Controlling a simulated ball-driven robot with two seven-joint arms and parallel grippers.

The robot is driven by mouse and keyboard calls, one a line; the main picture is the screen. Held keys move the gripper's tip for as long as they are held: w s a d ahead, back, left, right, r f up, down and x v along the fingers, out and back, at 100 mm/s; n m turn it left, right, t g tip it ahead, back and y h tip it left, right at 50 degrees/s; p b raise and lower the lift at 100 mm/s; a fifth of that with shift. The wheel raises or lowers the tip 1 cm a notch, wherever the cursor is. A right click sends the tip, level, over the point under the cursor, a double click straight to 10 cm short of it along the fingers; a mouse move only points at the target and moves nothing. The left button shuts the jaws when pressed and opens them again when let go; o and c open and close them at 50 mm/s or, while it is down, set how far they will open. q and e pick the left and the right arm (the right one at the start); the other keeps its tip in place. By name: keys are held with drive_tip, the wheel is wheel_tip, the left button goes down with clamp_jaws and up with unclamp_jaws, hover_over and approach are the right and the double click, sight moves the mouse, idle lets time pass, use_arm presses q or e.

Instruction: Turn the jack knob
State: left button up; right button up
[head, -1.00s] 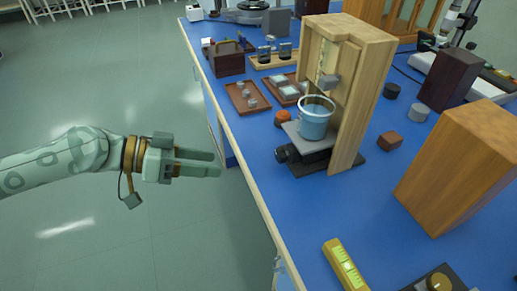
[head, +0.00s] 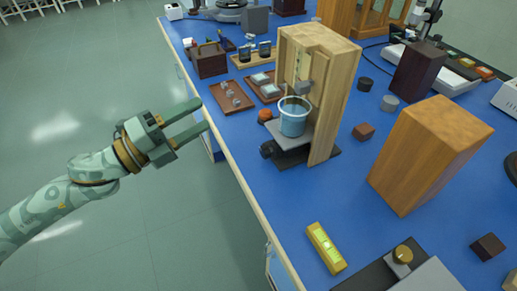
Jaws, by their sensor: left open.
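The jack (head: 298,148) is a low grey and black platform on the blue bench, at the foot of a wooden stand (head: 335,100). Its black knob (head: 267,151) sticks out on the left side, facing the bench's front edge. A light blue bucket (head: 293,122) stands on the jack's plate. My left gripper (head: 203,114) is open and empty, to the left of the knob and well apart from it. Its fingertips are near the bench's left edge and point right. My right gripper is out of view.
An orange ball (head: 265,116) sits just behind the jack. Brown trays (head: 231,97) with small pieces lie farther back. A yellow level (head: 326,247) lies near the front edge, and a large wooden block (head: 425,155) stands at right. The bench between knob and edge is clear.

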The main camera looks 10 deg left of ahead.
use_arm(q)
drive_tip(key=s+d+f+m+g, duration=0.2)
drive_tip(key=s+m+g, duration=0.1)
drive_tip(key=m, duration=0.8)
drive_tip(key=m+g+y, duration=0.2)
drive_tip(key=m+y, duration=0.2)
drive_tip(key=m, duration=0.3)
approach(262, 152)
drive_tip(key=b+x, duration=0.4)
drive_tip(key=x, duration=0.5)
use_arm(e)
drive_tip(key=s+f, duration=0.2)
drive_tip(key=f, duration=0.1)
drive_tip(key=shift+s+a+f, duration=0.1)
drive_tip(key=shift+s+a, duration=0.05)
use_arm(q)
drive_tip(key=c, duration=1)
